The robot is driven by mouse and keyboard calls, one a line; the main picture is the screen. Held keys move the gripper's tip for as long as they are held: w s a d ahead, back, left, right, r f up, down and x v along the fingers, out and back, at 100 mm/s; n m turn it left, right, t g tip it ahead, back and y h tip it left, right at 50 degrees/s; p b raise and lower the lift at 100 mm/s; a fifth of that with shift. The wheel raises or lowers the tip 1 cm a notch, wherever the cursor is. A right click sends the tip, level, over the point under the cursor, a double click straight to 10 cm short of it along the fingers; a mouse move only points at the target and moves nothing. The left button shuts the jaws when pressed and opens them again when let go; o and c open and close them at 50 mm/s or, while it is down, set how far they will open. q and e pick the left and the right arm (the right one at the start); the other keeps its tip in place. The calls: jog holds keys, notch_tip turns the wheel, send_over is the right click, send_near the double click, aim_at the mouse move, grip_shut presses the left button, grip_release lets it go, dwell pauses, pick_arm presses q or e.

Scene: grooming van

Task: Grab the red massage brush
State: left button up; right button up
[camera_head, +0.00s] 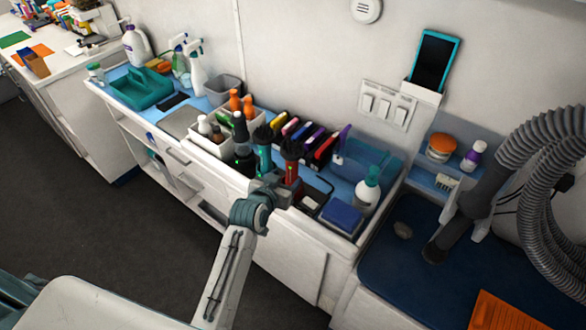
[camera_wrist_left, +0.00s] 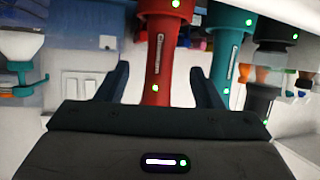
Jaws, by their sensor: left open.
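The red massage brush (camera_head: 291,172), with a dark bristled head, stands upright on the counter in the head view, beside a teal one (camera_head: 263,156) of similar shape. In the left wrist view the red brush (camera_wrist_left: 155,60) shows a green light and small lettering. My left gripper (camera_head: 281,188) is at the front of the red brush, at its lower part. In the wrist view my left gripper (camera_wrist_left: 162,82) is open, one finger on each side of the red handle, with gaps visible. The brush's base is hidden. My right gripper is not in view.
A black tool (camera_head: 241,140) stands left of the teal one. A white caddy of bottles (camera_head: 208,140) is further left. A grey hose (camera_head: 540,170) hangs at far right.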

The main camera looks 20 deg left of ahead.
aim_at(289, 176)
pick_arm(q)
jog(key=shift+x, duration=0.8)
jog(key=shift+w+d+f+p, duration=0.1)
jog(key=shift+w+f+p, duration=0.1)
jog(key=shift+w+p, duration=0.3)
jog(key=x, duration=0.1)
jog(key=p+x, duration=0.1)
jog(key=x, duration=0.1)
jog(key=shift+f, duration=0.3)
jog(key=shift+w+f, duration=0.3)
jog(key=shift+c, duration=1.1)
jog(key=shift+r, duration=0.1)
grip_shut()
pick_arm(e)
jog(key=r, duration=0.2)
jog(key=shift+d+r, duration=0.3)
